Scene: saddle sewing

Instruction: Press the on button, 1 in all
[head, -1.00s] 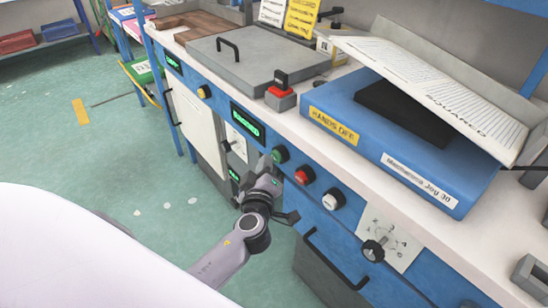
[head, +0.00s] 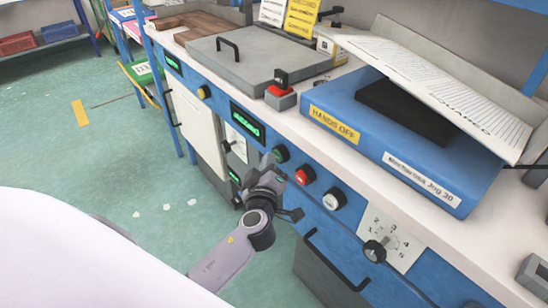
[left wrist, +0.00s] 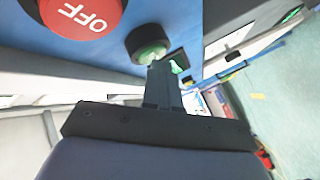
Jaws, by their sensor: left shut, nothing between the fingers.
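A round green button (head: 280,154) in a dark collar sits on the blue front panel, left of a red button (head: 304,175). The left wrist view shows the green button (left wrist: 150,48) close up, with its face partly turned away and any lettering unreadable. The red button (left wrist: 82,14) beside it reads OFF. My left gripper (head: 268,162) is shut and empty, with its tip close to the green button. In the left wrist view the shut fingers (left wrist: 163,72) reach just below the green button; I cannot tell whether they touch it. My right gripper is out of view.
A white button (head: 333,199) and a black dial (head: 375,250) sit further right on the panel. A green-lit display (head: 245,122) is to the left.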

